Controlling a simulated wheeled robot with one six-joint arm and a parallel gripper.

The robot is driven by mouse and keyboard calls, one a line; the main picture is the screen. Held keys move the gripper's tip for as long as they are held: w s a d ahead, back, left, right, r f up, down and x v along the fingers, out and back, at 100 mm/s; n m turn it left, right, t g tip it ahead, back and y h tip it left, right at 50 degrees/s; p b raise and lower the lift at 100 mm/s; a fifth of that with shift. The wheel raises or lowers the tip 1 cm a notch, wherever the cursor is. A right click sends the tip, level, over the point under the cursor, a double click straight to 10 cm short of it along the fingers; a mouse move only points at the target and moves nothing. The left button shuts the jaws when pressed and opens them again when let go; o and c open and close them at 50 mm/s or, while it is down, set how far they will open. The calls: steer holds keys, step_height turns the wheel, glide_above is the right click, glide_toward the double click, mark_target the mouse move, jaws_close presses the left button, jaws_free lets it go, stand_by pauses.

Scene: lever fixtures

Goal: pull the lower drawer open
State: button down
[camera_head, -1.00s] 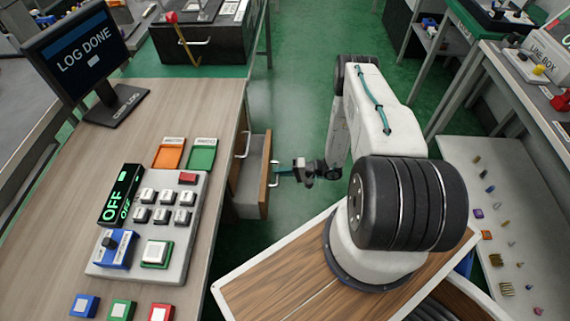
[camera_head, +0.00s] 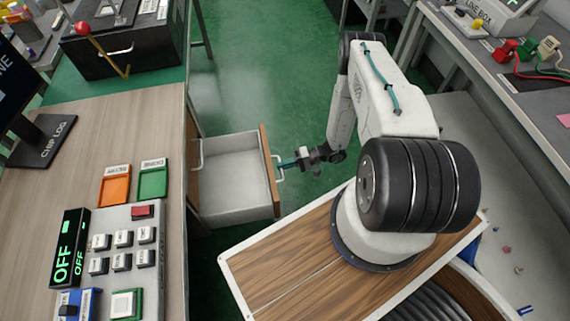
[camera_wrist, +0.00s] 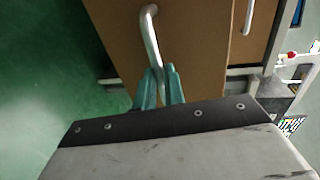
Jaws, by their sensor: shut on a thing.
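The lower drawer (camera_head: 232,174) stands well out from the side of the wooden desk, and its grey inside looks empty. Its brown front panel also fills the upper middle of the wrist view (camera_wrist: 190,70). My gripper (camera_head: 285,164) is shut on the drawer's metal handle (camera_wrist: 151,35). In the wrist view the teal fingertips (camera_wrist: 158,85) close around the handle's lower part. Another handle (camera_head: 198,155) shows on the desk side to the left of the open drawer.
A desk (camera_head: 120,115) with a button panel (camera_head: 122,250), an orange tray (camera_head: 114,184) and a green tray (camera_head: 153,180) is at the left. Open green floor (camera_head: 265,65) lies beyond the drawer. A grey bench (camera_head: 500,95) runs along the right.

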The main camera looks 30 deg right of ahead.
steer(key=c, duration=1.5)
jaws_free()
steer(key=v, duration=0.7)
steer(key=shift+s+d, duration=0.2)
steer(key=shift+d, duration=0.15)
steer(key=shift+r, duration=0.1)
